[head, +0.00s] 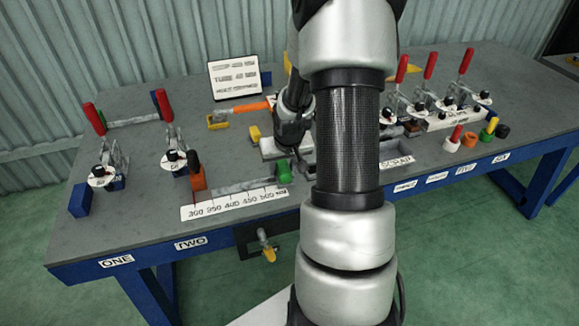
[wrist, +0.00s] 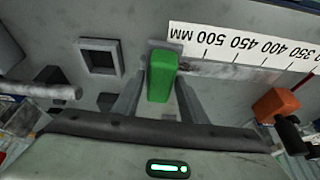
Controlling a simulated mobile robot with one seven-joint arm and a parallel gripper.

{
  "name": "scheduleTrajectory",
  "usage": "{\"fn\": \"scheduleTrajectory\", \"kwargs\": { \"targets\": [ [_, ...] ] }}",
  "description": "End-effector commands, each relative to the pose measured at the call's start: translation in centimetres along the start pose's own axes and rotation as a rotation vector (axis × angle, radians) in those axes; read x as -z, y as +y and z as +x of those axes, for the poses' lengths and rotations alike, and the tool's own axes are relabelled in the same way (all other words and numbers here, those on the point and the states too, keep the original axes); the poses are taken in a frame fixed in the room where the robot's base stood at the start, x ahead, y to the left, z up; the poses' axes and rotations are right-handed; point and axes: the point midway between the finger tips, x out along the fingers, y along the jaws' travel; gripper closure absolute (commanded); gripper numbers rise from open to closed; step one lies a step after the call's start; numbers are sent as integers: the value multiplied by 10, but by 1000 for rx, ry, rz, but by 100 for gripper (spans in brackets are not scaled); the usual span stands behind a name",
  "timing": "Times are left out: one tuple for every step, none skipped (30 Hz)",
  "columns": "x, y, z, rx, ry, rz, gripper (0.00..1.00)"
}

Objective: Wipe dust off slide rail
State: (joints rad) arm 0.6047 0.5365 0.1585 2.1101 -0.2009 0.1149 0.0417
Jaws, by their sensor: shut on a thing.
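The slide rail (head: 240,187) is a mottled grey bar lying behind a white millimetre scale; it also shows in the wrist view (wrist: 225,72). A green block (head: 284,173) sits at the rail's right end. In the wrist view the green block (wrist: 162,76) stands between the two fingers of my gripper (wrist: 160,92), which is shut on it. In the head view my gripper (head: 292,135) is partly hidden by my arm. An orange stop (head: 196,177) stands at the rail's left end and shows in the wrist view (wrist: 277,104). I cannot make out a separate cloth.
The white scale (head: 235,203) lies along the rail's front. Toggle clamps with red handles (head: 113,158) stand at left and more at right. A sign (head: 234,78) stands at the back. A square grey socket (wrist: 100,58) is left of the green block in the wrist view.

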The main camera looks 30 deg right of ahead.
Motion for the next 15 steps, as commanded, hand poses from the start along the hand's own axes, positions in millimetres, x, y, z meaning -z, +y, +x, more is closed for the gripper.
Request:
{"fn": "scheduleTrajectory", "kwargs": {
  "targets": [
    [0, -3, 0, 0, 1, -2, 79],
    [0, -4, 0, 0, 1, -2, 79],
    [0, -6, 0, 0, 2, -2, 79],
    [0, -6, -1, 0, 2, -2, 79],
    [0, -6, -1, 0, 2, -2, 79],
    [0, -8, 0, 0, 2, -2, 79],
    [0, -9, 0, 0, 2, -2, 79],
    [0, -11, 0, 0, 2, -3, 79],
    [0, -14, 1, 0, 2, -3, 79],
    [-1, -17, 2, 0, 2, -4, 79],
    [-1, -20, 2, 0, 2, -3, 79],
    [-2, -24, 2, 1, 2, -3, 79],
    [-2, -27, 2, 1, 2, -4, 79],
    [-2, -29, 2, 1, 2, -4, 79],
    [-2, -32, 2, 1, 2, -4, 79]
  ]
}}
